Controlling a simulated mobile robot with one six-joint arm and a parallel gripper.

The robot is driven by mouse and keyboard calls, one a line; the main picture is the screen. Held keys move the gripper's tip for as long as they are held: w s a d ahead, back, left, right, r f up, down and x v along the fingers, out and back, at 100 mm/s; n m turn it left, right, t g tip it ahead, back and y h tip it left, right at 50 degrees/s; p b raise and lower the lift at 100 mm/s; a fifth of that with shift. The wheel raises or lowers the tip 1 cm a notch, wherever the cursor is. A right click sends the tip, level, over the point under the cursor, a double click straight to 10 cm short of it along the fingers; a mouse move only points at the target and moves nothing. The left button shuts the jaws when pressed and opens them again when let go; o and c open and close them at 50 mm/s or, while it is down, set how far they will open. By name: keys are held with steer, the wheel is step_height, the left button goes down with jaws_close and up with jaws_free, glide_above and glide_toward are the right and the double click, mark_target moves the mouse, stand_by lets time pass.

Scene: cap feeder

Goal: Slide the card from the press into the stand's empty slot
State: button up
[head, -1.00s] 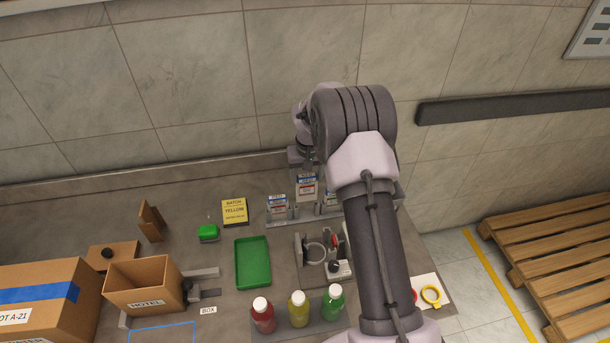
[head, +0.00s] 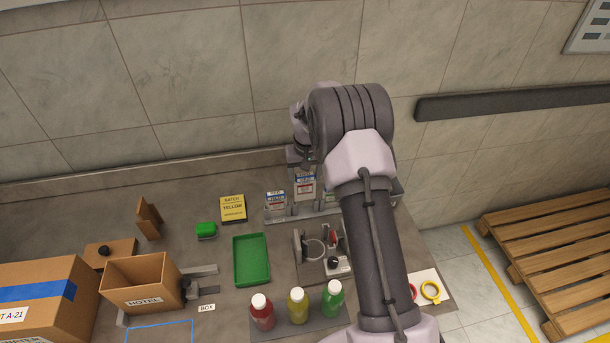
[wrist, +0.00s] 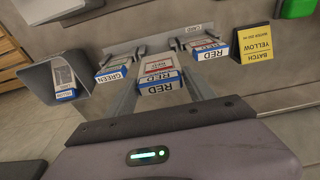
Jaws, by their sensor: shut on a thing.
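My gripper (wrist: 163,92) is shut on a white card with a blue band and RED lettering (wrist: 160,76). In the head view the card (head: 305,185) hangs upright below my gripper, over the middle of the grey stand (head: 302,217). I cannot tell whether the held card's lower edge is inside a slot. I cannot identify the press with certainty.
A grey holder (wrist: 62,78) with a card stands at left in the wrist view. The wall rises close behind the stand.

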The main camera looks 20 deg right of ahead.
steer(key=shift+f+b, duration=0.4)
steer(key=shift+f, duration=0.35)
steer(key=shift+f, duration=0.1)
steer(key=shift+f+b, duration=1.3)
steer(key=shift+f, duration=0.25)
steer(key=shift+f+b, duration=0.55)
steer(key=shift+f, duration=0.15)
steer(key=o, duration=1.4)
